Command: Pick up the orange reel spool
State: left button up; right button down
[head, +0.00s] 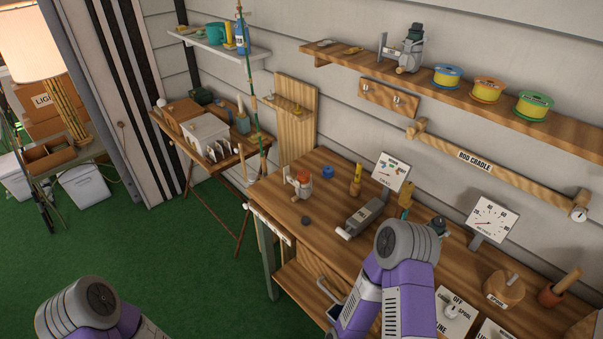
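A spool with orange rims and yellow line (487,90) stands on the upper wall shelf. It sits between a blue-rimmed spool (447,77) and a green-rimmed spool (532,106), with small gaps between them. A small device with an orange top (303,178) stands on the workbench near its far left end; what it is cannot be told clearly. My two purple arms show at the bottom, the right one in front of the bench. Neither gripper can be made out in the head view.
The workbench (285,213) carries a grey boxy device (365,215), gauges and a wooden spool stand (504,290). A grey reel (405,50) stands left on the wall shelf (460,92). A rod cradle (480,163) hangs below.

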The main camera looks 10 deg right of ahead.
aim_at(304, 178)
jog(key=u, duration=1.3)
jog(key=i, duration=1.9)
jog(key=z, duration=3.15)
